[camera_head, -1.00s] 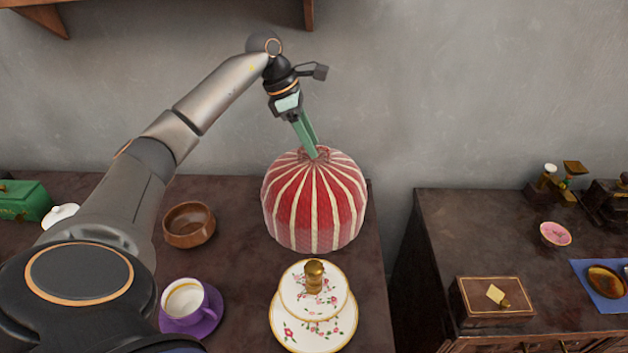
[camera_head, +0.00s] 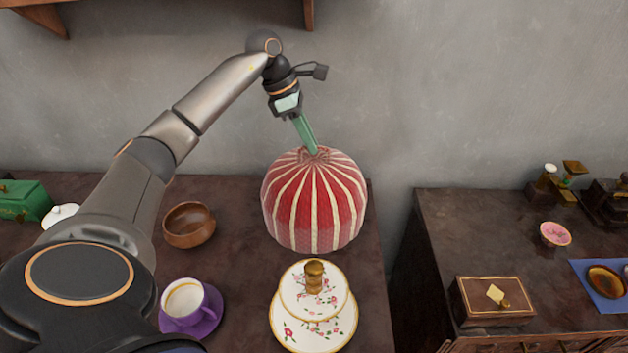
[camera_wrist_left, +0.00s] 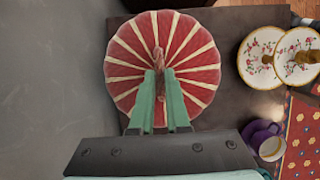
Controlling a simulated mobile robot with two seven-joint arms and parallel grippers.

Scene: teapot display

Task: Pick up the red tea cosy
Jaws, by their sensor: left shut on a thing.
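The red tea cosy (camera_head: 314,205), with cream stripes, stands upright on the dark left cabinet top near its right edge. My left gripper (camera_head: 314,152) reaches down to it from above, and its green fingers are shut on the gathered top of the cosy. In the left wrist view the cosy (camera_wrist_left: 192,62) shows from above as a striped disc, with the fingers (camera_wrist_left: 159,78) closed on its twisted top knot. Whether the cosy touches the cabinet top is hard to tell. What is under it is hidden. My right gripper is not in view.
A floral lidded dish (camera_head: 318,327) with a brass knob stands just in front of the cosy. A wooden bowl (camera_head: 188,226) and a purple cup (camera_head: 190,303) stand to the left. A gap separates the right cabinet (camera_head: 450,240), and the wall is close behind.

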